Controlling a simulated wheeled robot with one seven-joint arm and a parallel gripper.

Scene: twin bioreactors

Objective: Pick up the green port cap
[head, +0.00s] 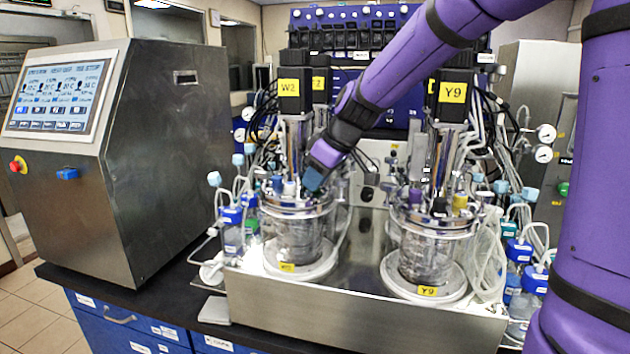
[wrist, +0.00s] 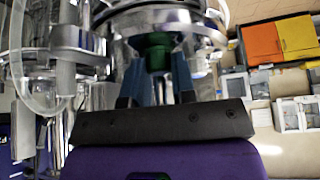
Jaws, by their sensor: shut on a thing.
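The green port cap (wrist: 157,57) shows in the wrist view between the two blue-grey fingers of my gripper (wrist: 157,72). My gripper is shut on it. In the head view my gripper (head: 313,181) is at the top of the left bioreactor (head: 297,236), the one labelled W2. The cap is hard to make out there, largely hidden by the gripper. In the wrist view the vessel's round metal lid rim (wrist: 150,18) lies just beyond the cap. I cannot tell whether the cap still touches its port.
The right bioreactor (head: 428,246), labelled Y9, stands beside the left one on a steel base (head: 350,318). Tubes and blue-capped bottles (head: 231,230) crowd both sides. A steel control console (head: 165,150) with a screen is at the left. Tall motors rise above both vessels.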

